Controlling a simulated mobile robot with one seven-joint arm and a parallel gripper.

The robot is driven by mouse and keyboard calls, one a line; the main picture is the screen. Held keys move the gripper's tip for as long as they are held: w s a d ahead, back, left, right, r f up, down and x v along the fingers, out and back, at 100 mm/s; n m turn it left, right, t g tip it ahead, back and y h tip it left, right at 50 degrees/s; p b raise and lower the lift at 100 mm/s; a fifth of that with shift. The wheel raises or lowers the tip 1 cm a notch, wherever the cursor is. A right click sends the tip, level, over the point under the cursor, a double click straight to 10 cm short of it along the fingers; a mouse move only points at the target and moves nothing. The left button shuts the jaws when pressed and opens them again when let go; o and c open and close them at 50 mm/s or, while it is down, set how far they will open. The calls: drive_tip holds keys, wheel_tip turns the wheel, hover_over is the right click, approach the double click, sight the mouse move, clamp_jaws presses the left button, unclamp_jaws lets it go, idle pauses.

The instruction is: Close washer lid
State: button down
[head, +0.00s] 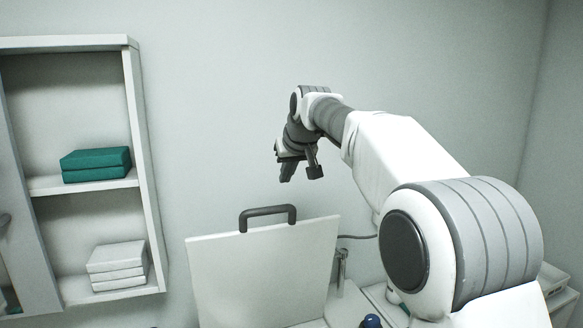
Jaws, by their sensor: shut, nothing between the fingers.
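The washer lid (262,275) is a flat white panel standing raised and nearly upright at the bottom centre of the head view. A dark grey bar handle (268,212) sits on its top edge. My gripper (299,175) is shut and empty, pointing down above and slightly right of the handle in the picture, with a visible gap between them. The washer body below the lid is mostly cut off by the bottom of the frame.
An open wall shelf (140,160) at the left holds a teal folded stack (96,164) and a white folded stack (117,266). A tap (341,268) stands right of the lid, with a dark blue item (371,321) below. A white tray (552,279) is at far right.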

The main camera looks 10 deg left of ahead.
drive_tip(key=f, duration=0.4)
drive_tip(key=shift+w+a+f, duration=0.1)
drive_tip(key=shift+w+f, duration=0.15)
drive_tip(key=shift+f, duration=0.05)
drive_tip(key=shift+s+d+f, duration=0.25)
drive_tip(key=shift+s+d, duration=0.05)
drive_tip(key=shift+s, duration=0.15)
drive_tip(key=shift+s+f, duration=0.1)
drive_tip(key=shift+f, duration=0.05)
